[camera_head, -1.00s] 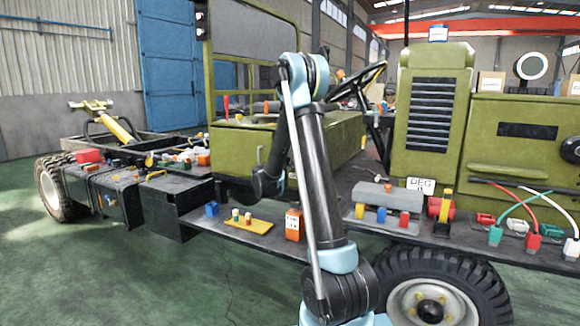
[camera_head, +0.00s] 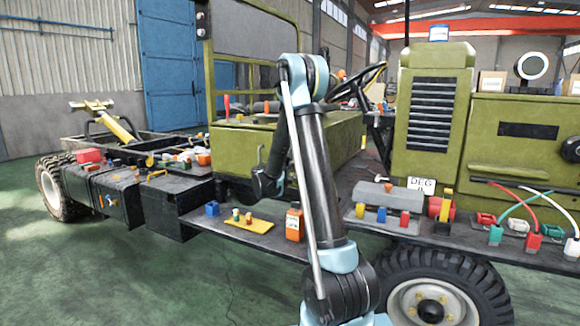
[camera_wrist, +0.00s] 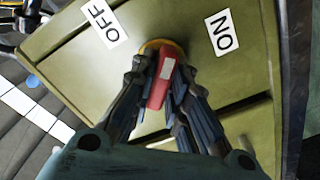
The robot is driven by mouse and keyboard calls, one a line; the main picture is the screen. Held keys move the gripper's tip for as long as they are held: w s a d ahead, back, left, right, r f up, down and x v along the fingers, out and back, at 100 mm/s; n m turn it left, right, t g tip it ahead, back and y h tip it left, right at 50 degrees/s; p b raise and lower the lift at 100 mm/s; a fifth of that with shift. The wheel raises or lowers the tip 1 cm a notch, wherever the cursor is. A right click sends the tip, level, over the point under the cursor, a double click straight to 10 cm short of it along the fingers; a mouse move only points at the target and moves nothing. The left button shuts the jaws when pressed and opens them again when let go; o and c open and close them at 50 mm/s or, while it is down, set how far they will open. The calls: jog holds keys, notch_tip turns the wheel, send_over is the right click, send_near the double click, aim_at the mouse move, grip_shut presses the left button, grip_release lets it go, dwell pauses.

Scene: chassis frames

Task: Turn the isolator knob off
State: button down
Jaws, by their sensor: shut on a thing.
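In the wrist view, the red isolator knob (camera_wrist: 161,82) with a white mark near its tip stands on a round yellow base (camera_wrist: 155,45) on an olive-green panel (camera_wrist: 180,22). A white OFF label (camera_wrist: 104,24) is at the upper left of the knob and a white ON label (camera_wrist: 222,33) at the upper right. The knob leans slightly right of straight up in the picture, its marked end between the two labels. My gripper (camera_wrist: 163,68) is shut on the knob, one finger on each side. In the head view, my arm hides the gripper and knob.
In the head view, the olive-green truck chassis (camera_head: 432,110) fills the middle and right. A grey and black side deck holds an orange box (camera_head: 294,222), a yellow plate (camera_head: 250,224) and several coloured parts. The green floor at front left is clear.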

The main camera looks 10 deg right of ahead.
jog(key=n, duration=0.4)
jog(key=shift+a+f+n, duration=0.15)
jog(key=shift+n, duration=0.15)
jog(key=shift+f+n, duration=0.1)
jog(key=shift+n, duration=1.8)
jog(key=c, duration=1.6)
grip_release()
